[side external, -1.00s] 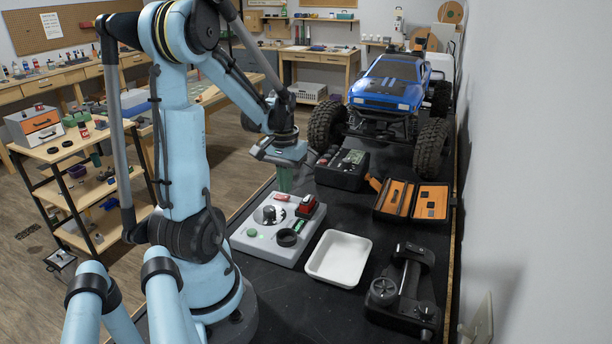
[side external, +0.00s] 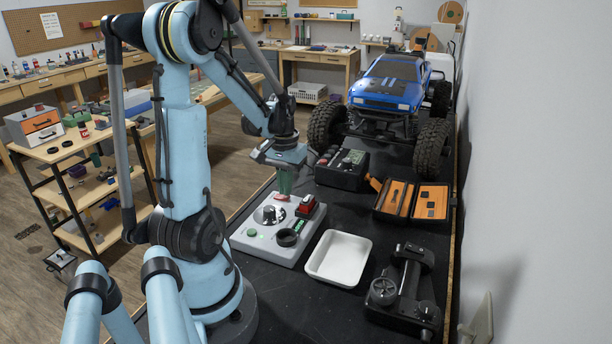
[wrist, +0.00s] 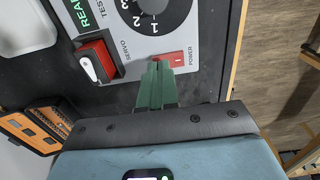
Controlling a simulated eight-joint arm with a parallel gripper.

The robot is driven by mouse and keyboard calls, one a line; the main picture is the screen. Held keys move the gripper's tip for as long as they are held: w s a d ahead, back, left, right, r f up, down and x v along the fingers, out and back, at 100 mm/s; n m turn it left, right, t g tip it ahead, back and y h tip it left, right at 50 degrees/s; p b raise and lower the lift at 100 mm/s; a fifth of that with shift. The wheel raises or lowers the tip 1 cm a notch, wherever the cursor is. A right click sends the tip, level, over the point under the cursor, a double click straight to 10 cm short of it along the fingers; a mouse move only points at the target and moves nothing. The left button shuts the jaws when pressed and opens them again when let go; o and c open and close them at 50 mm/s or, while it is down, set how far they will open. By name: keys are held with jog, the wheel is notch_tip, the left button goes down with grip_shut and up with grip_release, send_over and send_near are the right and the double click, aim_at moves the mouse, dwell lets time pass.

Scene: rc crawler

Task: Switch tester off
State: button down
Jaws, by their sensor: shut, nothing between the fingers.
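The tester (side external: 258,247) is a light grey box on the black bench, with a dial, a green button and a black ring on top. Its red POWER rocker (wrist: 172,58) shows in the wrist view, partly behind my fingertips; it also shows in the side view (side external: 282,198). I cannot tell which way the rocker is tipped. My gripper (wrist: 158,68) has green fingers, shut and empty, with the tips at the POWER rocker. I cannot tell whether they touch. It also shows in the side view (side external: 285,192).
A white tray (side external: 365,262) sits right of the tester. A black device with a wheel (side external: 400,295) is farther right. An open orange-lined case (side external: 380,205), a black box (side external: 340,178) and the blue crawler (side external: 390,88) stand behind.

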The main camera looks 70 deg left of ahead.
jog(key=shift+f, duration=0.5)
dwell(0.3)
jog(key=shift+r, duration=3.55)
